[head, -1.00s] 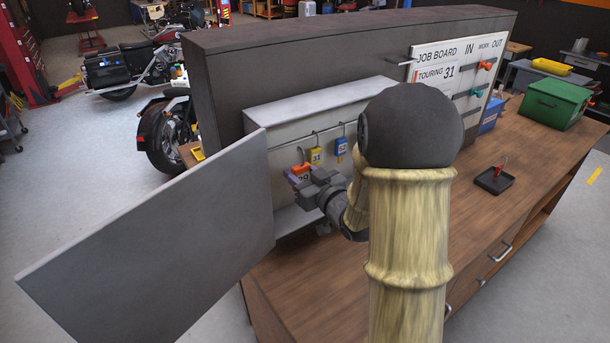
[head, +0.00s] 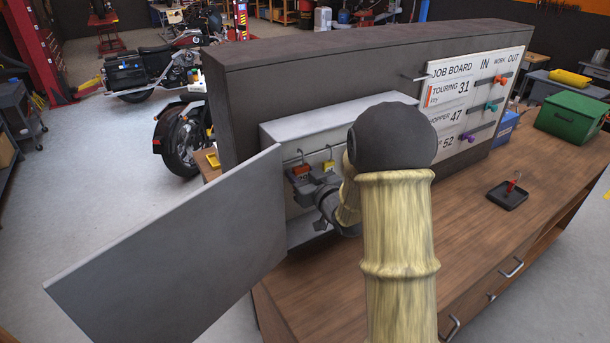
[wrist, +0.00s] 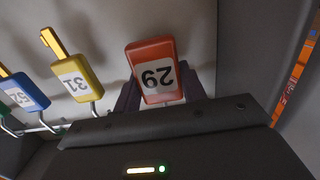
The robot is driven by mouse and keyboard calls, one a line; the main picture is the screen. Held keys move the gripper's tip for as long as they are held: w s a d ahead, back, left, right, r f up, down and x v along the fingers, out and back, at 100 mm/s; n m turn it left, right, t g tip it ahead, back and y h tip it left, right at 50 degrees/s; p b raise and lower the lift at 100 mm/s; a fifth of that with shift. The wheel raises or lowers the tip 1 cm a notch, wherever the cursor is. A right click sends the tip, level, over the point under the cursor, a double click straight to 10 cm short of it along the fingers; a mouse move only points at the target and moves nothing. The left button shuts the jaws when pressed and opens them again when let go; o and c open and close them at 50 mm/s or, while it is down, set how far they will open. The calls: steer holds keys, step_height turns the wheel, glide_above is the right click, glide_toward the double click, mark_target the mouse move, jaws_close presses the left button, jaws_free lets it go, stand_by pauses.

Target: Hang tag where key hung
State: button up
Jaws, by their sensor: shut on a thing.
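My gripper (head: 302,178) is inside the open grey key cabinet (head: 340,120), shut on an orange tag (head: 301,169) marked with what looks like 29. In the wrist view the tag (wrist: 150,52) sits between my two dark fingers (wrist: 160,92). The tag is at the rail (head: 320,152). Whether its hook rests on the rail is hidden. A yellow tag (head: 328,166) hangs just right of it; in the wrist view the yellow tag (wrist: 77,77) and a blue tag (wrist: 27,92) hang beside it.
The cabinet door (head: 180,245) stands open at the left. A small black tray (head: 508,194) with a red item (head: 512,184) is on the wooden bench (head: 480,245). The job board (head: 445,110) and a green box (head: 570,115) are farther back. The front bench top is clear.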

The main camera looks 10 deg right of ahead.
steer(key=shift+w+a, duration=0.15)
steer(key=shift+w, duration=0.15)
steer(key=shift+f+b, duration=0.6)
steer(key=shift+b, duration=0.15)
steer(key=o, duration=1)
steer(key=shift+s, duration=0.1)
